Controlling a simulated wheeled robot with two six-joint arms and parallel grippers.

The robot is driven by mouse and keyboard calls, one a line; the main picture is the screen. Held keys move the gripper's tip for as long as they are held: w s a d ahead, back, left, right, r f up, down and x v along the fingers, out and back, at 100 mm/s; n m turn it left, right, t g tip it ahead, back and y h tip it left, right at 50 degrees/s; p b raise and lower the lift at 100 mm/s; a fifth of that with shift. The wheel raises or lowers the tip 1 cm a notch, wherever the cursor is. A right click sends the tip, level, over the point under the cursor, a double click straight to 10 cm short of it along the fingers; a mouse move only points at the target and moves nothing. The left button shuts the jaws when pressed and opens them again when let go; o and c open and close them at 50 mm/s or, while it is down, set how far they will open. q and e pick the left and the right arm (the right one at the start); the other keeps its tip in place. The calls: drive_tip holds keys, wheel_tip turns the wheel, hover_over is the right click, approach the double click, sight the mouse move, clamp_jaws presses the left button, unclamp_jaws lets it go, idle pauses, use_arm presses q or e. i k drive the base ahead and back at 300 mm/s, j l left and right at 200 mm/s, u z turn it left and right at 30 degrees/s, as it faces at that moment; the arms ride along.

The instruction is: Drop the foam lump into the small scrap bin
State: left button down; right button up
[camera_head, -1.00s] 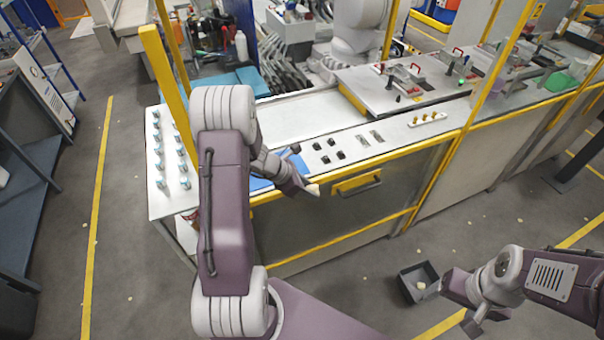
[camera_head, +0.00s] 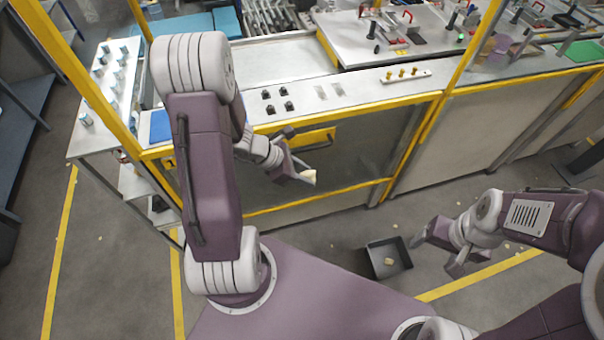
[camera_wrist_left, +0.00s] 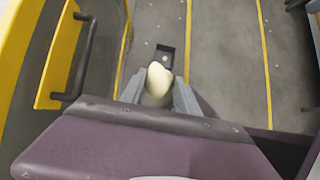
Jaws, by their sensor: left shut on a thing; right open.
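The pale cream foam lump (camera_head: 309,176) is held between the fingertips of my left gripper (camera_head: 303,177), in front of the yellow-edged bench. In the left wrist view the lump (camera_wrist_left: 158,79) sits between the two grey fingers (camera_wrist_left: 159,92). The small dark scrap bin (camera_head: 388,259) stands on the floor to the right of and below the left gripper, with a pale piece in it. In the left wrist view the bin (camera_wrist_left: 165,49) shows just beyond the lump, partly hidden by it. My right gripper (camera_head: 436,254) is open and empty, right of the bin.
The bench front with its yellow rail and handle (camera_head: 318,138) is close behind my left gripper. Yellow lines and several small pale scraps lie on the grey floor. The floor around the bin (camera_head: 345,235) is mostly free.

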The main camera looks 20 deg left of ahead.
sight(375, 255)
drive_tip(key=i+l+u, duration=0.2)
drive_tip(key=l, duration=0.6)
drive_tip(key=i+l+u, duration=0.25)
drive_tip(key=l, duration=0.6)
drive_tip(key=i+l+u, duration=0.2)
drive_tip(key=l, duration=0.65)
drive_tip(key=l+u, duration=0.25)
drive_tip(key=l, duration=0.6)
